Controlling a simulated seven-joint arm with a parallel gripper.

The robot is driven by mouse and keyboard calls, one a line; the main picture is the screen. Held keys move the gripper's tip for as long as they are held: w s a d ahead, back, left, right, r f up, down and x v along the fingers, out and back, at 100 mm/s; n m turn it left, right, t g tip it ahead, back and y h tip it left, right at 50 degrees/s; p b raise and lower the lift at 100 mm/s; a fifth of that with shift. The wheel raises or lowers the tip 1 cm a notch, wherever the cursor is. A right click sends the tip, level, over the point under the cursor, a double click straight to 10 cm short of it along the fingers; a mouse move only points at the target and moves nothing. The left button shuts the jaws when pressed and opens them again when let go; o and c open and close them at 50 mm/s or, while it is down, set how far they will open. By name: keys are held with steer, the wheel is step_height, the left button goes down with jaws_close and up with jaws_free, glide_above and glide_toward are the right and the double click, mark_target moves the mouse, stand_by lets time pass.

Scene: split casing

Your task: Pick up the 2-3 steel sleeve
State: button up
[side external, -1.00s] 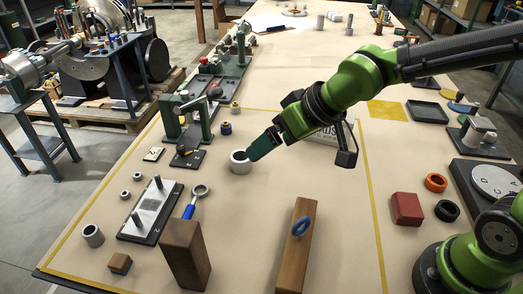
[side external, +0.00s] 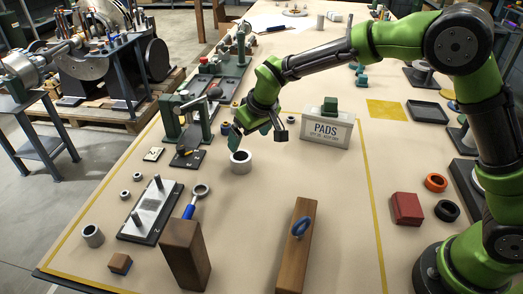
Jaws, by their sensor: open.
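Several grey steel sleeves stand on the bench; no label can be read, so I cannot tell which is the 2-3 sleeve. A wide one (side external: 241,168) stands upright near the middle. Another sleeve (side external: 93,237) stands at the left front, and two small ones (side external: 125,195) and (side external: 137,177) lie near the plate. Nothing shows between the fingers. Whether a finger touches that sleeve's rim is not clear.
A plate with two upright pins (side external: 152,212) lies at the left. A PADS box (side external: 324,131) stands to the right. Bench between box and blocks is clear.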

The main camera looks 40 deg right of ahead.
mark_target(240, 158)
steer(key=x, duration=1.2)
steer(key=shift+r, duration=0.1)
steer(key=c, duration=1.6)
steer(key=shift+o, duration=0.2)
steer(key=shift+a, duration=0.1)
